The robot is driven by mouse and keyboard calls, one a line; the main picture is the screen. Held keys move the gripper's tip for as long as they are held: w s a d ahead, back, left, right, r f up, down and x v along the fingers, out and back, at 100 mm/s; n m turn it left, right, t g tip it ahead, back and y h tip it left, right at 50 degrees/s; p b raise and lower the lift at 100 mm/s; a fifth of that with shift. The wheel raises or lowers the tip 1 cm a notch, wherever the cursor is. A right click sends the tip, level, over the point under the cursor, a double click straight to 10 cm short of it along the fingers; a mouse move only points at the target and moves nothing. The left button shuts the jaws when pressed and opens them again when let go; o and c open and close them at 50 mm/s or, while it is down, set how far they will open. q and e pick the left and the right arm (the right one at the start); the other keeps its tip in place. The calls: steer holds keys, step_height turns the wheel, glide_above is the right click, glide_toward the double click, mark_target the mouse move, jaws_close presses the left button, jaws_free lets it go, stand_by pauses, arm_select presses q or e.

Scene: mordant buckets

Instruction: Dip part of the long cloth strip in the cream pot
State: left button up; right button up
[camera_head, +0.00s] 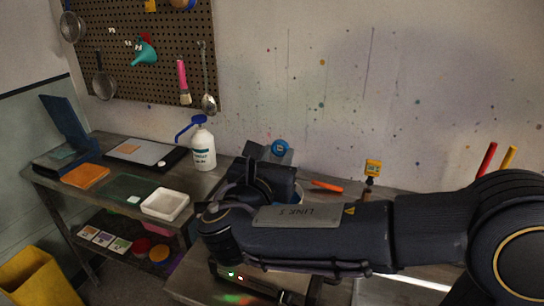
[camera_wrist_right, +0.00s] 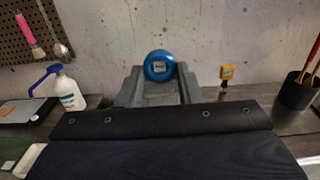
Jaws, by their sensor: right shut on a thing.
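My right gripper (camera_head: 266,182) is over the bench at the middle of the head view, with my forearm running to it from the right. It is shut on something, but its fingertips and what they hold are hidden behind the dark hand. The long cloth strip does not show clearly in either view. A pale curved rim (camera_head: 300,191) peeks out just right of the hand; it may be the cream pot, but I cannot tell. In the wrist view a dark panel fills the lower part and covers the work area. My left gripper is not in view.
A blue round item (camera_head: 280,147) on a grey stand is behind the hand. A white bottle (camera_head: 203,150) stands left of it. A white tray (camera_head: 165,204) sits at the left bench's front edge. A dark cup (camera_wrist_right: 299,92) holding sticks stands right in the wrist view.

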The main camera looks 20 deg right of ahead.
steer(key=shift+d, duration=0.25)
steer(key=shift+s+a, duration=0.15)
steer(key=shift+a, duration=0.7)
steer(key=shift+w+d, duration=0.2)
steer(key=shift+d, duration=0.65)
steer(key=shift+a+p, duration=0.15)
steer(key=shift+p, duration=0.15)
steer(key=shift+s+a, duration=0.15)
steer(key=shift+a, duration=0.55)
steer(key=shift+d, duration=0.1)
